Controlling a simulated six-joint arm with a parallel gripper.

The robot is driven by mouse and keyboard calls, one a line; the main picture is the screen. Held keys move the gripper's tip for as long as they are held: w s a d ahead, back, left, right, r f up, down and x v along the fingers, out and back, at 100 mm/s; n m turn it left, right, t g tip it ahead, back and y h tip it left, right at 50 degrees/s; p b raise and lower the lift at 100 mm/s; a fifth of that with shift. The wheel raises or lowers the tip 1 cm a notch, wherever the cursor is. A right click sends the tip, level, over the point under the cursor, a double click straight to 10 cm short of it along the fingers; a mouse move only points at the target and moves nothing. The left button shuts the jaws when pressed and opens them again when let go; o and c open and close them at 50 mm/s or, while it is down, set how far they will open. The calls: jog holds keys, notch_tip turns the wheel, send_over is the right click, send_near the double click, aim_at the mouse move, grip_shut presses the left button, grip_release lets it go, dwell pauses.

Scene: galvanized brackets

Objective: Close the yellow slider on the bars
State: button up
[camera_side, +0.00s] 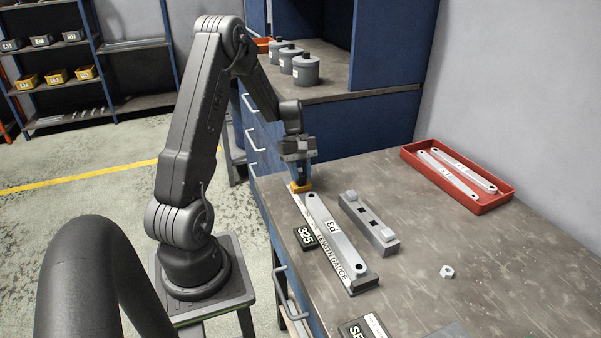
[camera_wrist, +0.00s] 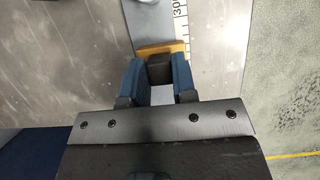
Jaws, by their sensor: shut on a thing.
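A length gauge (camera_side: 341,265) lies on the bench with a grey bar (camera_side: 336,238) marked P3 on it. I cannot tell whether more than one bar is there. The yellow slider (camera_side: 299,188) sits on the gauge's far end. In the wrist view, the slider (camera_wrist: 161,47) has a dark block behind its yellow face. My gripper (camera_side: 298,181) points down at the slider. In the wrist view, the blue fingers of my gripper (camera_wrist: 158,70) are shut on the dark block, one at each side. A stretch of bare rail separates the yellow face from the bar's rounded end (camera_wrist: 145,2).
A black block (camera_side: 305,238) showing 325 stands left of the gauge. A grey fixture (camera_side: 369,224) with dark square holes lies close on its right. A nut (camera_side: 447,271) is farther right, and a red tray (camera_side: 411,152) with bars is at the back. Bench between them is clear.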

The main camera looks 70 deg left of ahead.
aim_at(309, 194)
grip_shut()
jog(key=shift+d, duration=2.5)
jog(key=o, duration=0.6)
grip_release()
jog(key=v, duration=1.4)
jog(key=shift+f, duration=0.1)
